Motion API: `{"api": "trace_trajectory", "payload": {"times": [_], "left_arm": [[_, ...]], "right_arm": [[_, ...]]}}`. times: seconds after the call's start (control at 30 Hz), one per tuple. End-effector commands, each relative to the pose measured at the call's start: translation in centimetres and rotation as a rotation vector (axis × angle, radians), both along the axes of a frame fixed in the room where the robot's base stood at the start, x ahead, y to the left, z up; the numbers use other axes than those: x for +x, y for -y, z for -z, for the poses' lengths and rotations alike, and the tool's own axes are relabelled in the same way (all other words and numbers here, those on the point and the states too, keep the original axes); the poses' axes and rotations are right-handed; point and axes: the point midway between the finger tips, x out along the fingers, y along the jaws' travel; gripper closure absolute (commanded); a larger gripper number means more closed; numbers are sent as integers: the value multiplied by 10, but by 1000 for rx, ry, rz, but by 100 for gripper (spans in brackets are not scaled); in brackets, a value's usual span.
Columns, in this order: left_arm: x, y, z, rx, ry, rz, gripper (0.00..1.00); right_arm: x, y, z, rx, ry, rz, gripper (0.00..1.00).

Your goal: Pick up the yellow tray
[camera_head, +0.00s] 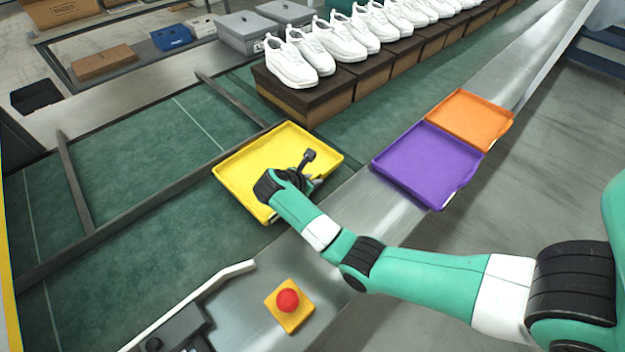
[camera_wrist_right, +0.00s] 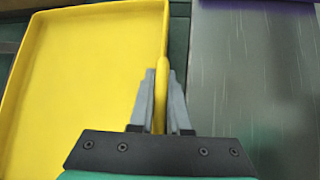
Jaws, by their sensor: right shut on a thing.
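The yellow tray (camera_head: 262,155) lies on the green belt, with its right part over the belt's edge near the metal rail. My right gripper (camera_head: 312,183) is at the tray's front right side. In the right wrist view the fingers (camera_wrist_right: 160,98) are shut on the tray's wall, one finger inside and one outside. The tray's inside (camera_wrist_right: 90,70) is empty where it shows. In the head view my right wrist hides part of the tray's near right corner. My left gripper is not in view.
A purple tray (camera_head: 428,165) and an orange tray (camera_head: 470,119) lie on the metal rail to the right. White shoes (camera_head: 291,62) stand on brown boxes (camera_head: 300,100) behind. A red button (camera_head: 288,300) on a yellow base sits in front.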

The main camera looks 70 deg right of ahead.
Motion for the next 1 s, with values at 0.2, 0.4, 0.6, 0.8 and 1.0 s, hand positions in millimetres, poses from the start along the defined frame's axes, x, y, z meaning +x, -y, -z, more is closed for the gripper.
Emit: {"api": "trace_trajectory", "payload": {"times": [0.2,0.4,0.6,0.8,1.0], "left_arm": [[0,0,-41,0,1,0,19],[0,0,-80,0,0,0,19],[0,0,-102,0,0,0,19],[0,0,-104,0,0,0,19],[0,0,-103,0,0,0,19]], "right_arm": [[-10,-54,-65,0,5,-12,100],[-23,-104,-91,0,-3,-9,100],[-28,-125,-94,0,1,-7,100],[-29,-130,-91,0,2,-4,100],[-29,-130,-91,-2,8,3,100]]}}
